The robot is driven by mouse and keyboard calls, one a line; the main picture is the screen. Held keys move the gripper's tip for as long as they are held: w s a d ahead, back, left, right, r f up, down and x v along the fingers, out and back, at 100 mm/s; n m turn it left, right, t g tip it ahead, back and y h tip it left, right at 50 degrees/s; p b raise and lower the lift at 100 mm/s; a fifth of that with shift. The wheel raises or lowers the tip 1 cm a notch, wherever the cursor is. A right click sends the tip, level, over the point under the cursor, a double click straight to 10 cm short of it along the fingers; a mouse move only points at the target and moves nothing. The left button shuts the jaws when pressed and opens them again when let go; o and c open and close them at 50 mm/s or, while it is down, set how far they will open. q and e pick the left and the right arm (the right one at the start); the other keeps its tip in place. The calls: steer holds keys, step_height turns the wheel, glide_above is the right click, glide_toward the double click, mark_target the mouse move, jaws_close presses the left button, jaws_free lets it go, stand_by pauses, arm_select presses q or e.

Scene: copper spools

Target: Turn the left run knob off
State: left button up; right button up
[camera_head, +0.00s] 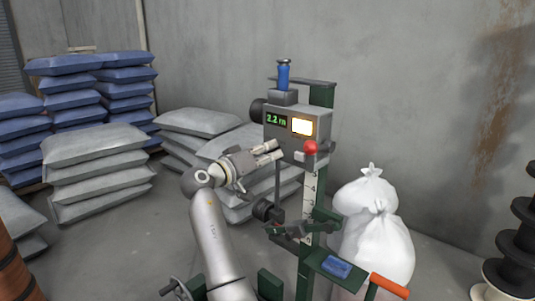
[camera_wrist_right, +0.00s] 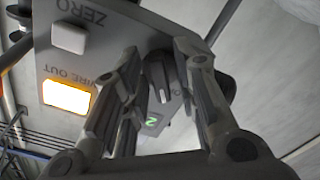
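The grey control box (camera_head: 322,124) stands on a green machine frame, with a green "2.2 m" readout (camera_head: 276,120) and a lit amber-and-white panel (camera_head: 302,126). My right gripper (camera_head: 277,150) is at the box's lower left front in the head view. In the right wrist view, a dark knob (camera_wrist_right: 161,78) with a pale pointer line sits between the open fingers (camera_wrist_right: 158,60). I see a gap beside the knob and cannot tell whether a finger touches it. My left gripper is not in view.
A red knob (camera_head: 310,147) is on the box's right front. A blue bottle (camera_head: 283,74) stands on top. White sacks (camera_head: 378,235) are behind the frame at right. Grey bags (camera_head: 95,165) and blue bags (camera_head: 125,75) are stacked at left. Black spools (camera_head: 515,245) stand far right.

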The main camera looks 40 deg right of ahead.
stand_by(0.3)
steer(key=s+a, duration=0.1)
steer(key=a, duration=1.1)
